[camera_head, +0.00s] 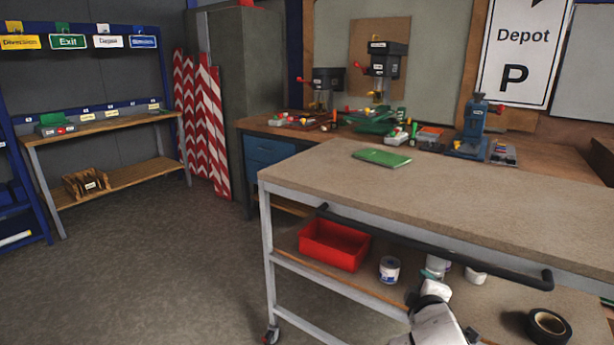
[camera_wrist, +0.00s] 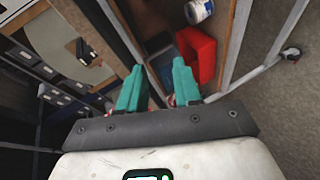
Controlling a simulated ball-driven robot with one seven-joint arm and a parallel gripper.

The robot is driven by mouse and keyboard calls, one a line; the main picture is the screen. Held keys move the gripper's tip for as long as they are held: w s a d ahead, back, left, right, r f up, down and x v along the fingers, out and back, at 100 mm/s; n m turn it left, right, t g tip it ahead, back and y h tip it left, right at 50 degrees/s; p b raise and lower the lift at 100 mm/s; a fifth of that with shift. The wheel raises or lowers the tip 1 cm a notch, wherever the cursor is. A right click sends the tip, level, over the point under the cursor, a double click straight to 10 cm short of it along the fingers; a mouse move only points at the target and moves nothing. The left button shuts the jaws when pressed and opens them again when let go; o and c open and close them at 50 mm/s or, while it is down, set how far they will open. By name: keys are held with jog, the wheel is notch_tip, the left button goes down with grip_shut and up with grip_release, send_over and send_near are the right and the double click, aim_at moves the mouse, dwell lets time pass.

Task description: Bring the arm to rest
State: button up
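My gripper (camera_wrist: 158,76) shows in the wrist view with its two teal fingers spread apart and nothing held between them. In the head view, my white arm reaches in from the bottom, in front of the cart's lower shelf. The gripper's fingers are hard to make out there. The cart (camera_head: 470,200) has a bare brown top with a green sign plate (camera_head: 381,157) lying flat near its far edge.
On the cart's lower shelf are a red bin (camera_head: 334,244), a white jar (camera_head: 389,269) and a black tape roll (camera_head: 547,325). A dark handle bar (camera_head: 430,245) runs along the cart's side. Open floor (camera_head: 160,270) lies to the left, before a sign shelf (camera_head: 110,182).

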jog(key=s+f+m+g+y+p, duration=0.1)
jog(key=s+f+m+g, duration=0.25)
jog(key=s, duration=0.75)
jog(key=s+f+m+g+y+p, duration=0.1)
jog(key=s+f+m+g+p, duration=0.3)
jog(key=s, duration=0.6)
jog(key=s+f+m+g+y+b, duration=0.1)
jog(key=s+f+m+g, duration=0.1)
jog(key=s+f, duration=0.65)
jog(key=s+a+r+m+g, duration=0.1)
jog(key=s+r, duration=0.1)
jog(key=s, duration=0.6)
jog(key=s+a+r+m+g+y+p, duration=0.1)
jog(key=s+g, duration=0.1)
jog(key=s, duration=0.6)
jog(key=shift+s+r+m, duration=0.2)
jog(key=shift+r+m, duration=0.15)
jog(key=shift+d, duration=0.1)
